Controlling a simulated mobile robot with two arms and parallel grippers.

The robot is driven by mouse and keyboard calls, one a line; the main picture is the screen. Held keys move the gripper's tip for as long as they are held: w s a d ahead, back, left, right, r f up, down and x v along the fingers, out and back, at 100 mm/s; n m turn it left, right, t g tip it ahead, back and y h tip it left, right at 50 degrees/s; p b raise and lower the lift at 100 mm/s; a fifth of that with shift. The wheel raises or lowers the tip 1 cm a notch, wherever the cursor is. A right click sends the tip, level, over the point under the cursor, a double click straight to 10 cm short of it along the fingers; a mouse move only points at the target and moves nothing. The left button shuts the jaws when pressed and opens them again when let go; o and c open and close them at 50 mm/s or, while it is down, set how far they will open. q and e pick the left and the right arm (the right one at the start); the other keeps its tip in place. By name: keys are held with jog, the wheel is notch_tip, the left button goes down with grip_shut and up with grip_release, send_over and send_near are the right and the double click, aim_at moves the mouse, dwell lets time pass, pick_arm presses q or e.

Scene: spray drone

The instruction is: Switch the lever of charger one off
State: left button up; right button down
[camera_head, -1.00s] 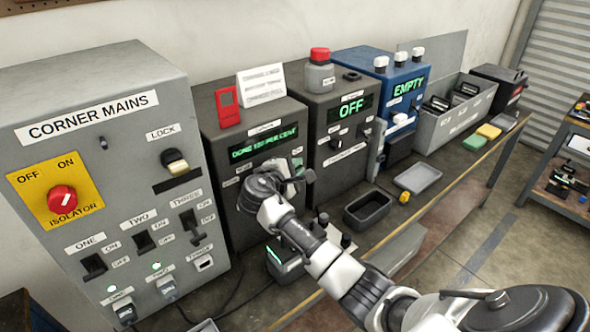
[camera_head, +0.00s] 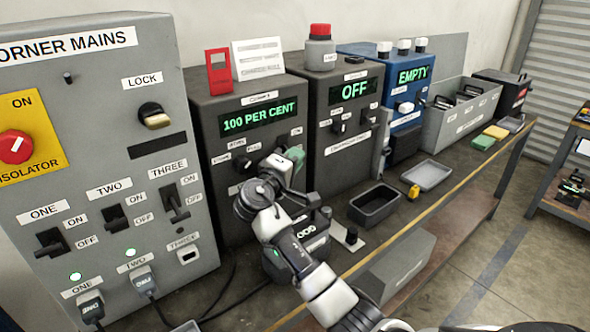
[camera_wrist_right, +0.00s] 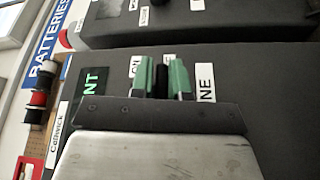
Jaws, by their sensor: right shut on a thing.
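Charger one appears to be the dark grey box (camera_head: 212,112) whose green display (camera_head: 262,118) reads "100 PER CENT". My right gripper (camera_head: 292,157) is at the right part of its front face. In the right wrist view its two green fingertips (camera_wrist_right: 161,80) are closed on either side of a black lever (camera_wrist_right: 161,82). A label ending in "NE" (camera_wrist_right: 205,82) is beside the fingers. The gripper hides the lever in the head view, and its exact setting cannot be told. My left gripper is not in view.
The corner mains panel (camera_head: 90,120) stands close on the left, with plugs (camera_head: 143,281) and cables below. A second dark box (camera_head: 345,90) reading "OFF" stands to the right. A black tray (camera_head: 375,205) and a grey tray (camera_head: 427,175) lie on the bench.

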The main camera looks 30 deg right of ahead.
jog(key=shift+f, duration=0.3)
jog(key=c, duration=1.1)
grip_release()
jog(key=shift+w, duration=0.1)
jog(key=shift+r, duration=0.15)
jog(key=b+v, duration=0.2)
jog(key=v, duration=0.9)
